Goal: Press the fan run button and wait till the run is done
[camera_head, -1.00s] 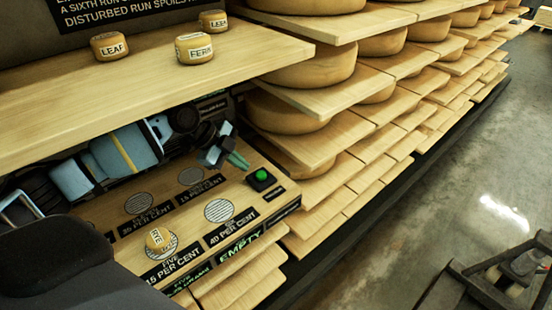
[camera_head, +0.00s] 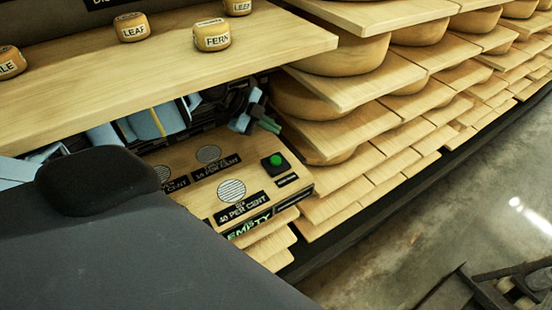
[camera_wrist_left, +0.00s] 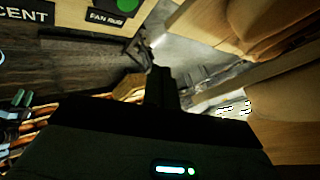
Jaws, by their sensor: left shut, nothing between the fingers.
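The green fan run button (camera_head: 277,160) sits in a black square housing at the right end of the wooden board. In the left wrist view the button (camera_wrist_left: 127,5) shows at the top edge, cut off, above the label "FAN RUN". My left gripper (camera_head: 267,123) is just behind and above the button in the head view, apart from it as seen there. Its dark fingers (camera_wrist_left: 160,85) are shut and empty in the left wrist view. The green button lies up and left of the fingers there. My right gripper is not in view.
The board (camera_head: 190,151) has round slotted vents (camera_head: 231,191) and percentage labels. A shelf (camera_head: 140,72) above carries small cheeses marked LEAF (camera_head: 132,27) and FERN (camera_head: 212,34). Racks of large cheese wheels (camera_head: 345,57) stand to the right.

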